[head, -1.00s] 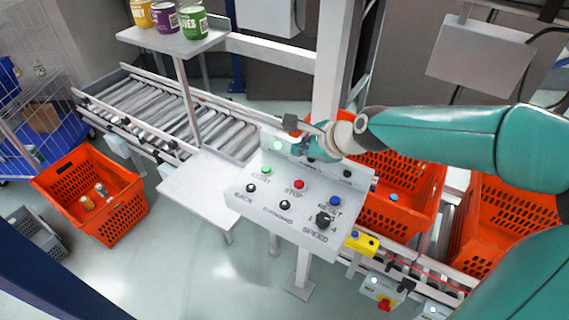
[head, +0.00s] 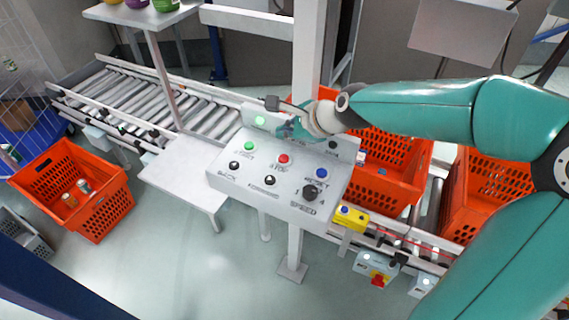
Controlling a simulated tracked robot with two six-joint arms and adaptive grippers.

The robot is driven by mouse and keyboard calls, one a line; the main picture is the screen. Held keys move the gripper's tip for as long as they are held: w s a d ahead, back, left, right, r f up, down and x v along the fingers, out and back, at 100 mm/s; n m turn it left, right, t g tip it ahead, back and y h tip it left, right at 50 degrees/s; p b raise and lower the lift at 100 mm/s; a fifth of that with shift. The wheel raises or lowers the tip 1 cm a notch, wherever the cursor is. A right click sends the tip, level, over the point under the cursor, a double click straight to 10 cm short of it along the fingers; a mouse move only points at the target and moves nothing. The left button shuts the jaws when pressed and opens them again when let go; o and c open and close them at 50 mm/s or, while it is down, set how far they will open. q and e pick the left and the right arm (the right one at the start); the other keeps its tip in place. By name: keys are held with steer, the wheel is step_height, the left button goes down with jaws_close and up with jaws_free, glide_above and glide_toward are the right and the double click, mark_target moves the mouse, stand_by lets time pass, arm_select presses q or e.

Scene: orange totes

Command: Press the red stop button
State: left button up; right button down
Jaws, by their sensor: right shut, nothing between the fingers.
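The red stop button (head: 283,159) sits in the top row of the grey control panel (head: 235,187), between a green button (head: 249,146) on its left and a blue one (head: 321,173) on its right. My right gripper (head: 272,103) is shut and empty. It appears above the panel's back edge, up and slightly left of the red button and apart from it in the picture. The red button is fully visible. My left gripper is not in view.
Black buttons (head: 270,180) and a black speed knob (head: 310,192) share the panel. A lit green lamp (head: 260,121) shows on its back plate. Orange totes (head: 108,205) stand left and right. A roller conveyor (head: 205,112) runs behind.

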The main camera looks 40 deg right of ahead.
mark_target(285, 159)
step_height(285, 159, down, 4)
steer(key=b, duration=0.2)
steer(key=shift+b, duration=0.4)
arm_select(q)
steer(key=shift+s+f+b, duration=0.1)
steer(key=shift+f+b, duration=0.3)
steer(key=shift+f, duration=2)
arm_select(e)
steer(key=shift+s+f, duration=0.1)
steer(key=shift+f, duration=0.4)
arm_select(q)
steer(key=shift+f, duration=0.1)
arm_select(e)
steer(key=shift+f, duration=0.35)
arm_select(q)
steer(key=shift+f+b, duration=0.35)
steer(key=shift+b, duration=0.15)
arm_select(e)
steer(key=shift+f, duration=0.5)
steer(key=shift+r, duration=0.1)
arm_select(q)
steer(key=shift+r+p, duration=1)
steer(key=shift+p, duration=0.05)
arm_select(e)
steer(key=shift+r, duration=0.85)
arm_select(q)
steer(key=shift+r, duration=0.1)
arm_select(e)
steer(key=shift+r, duration=0.1)
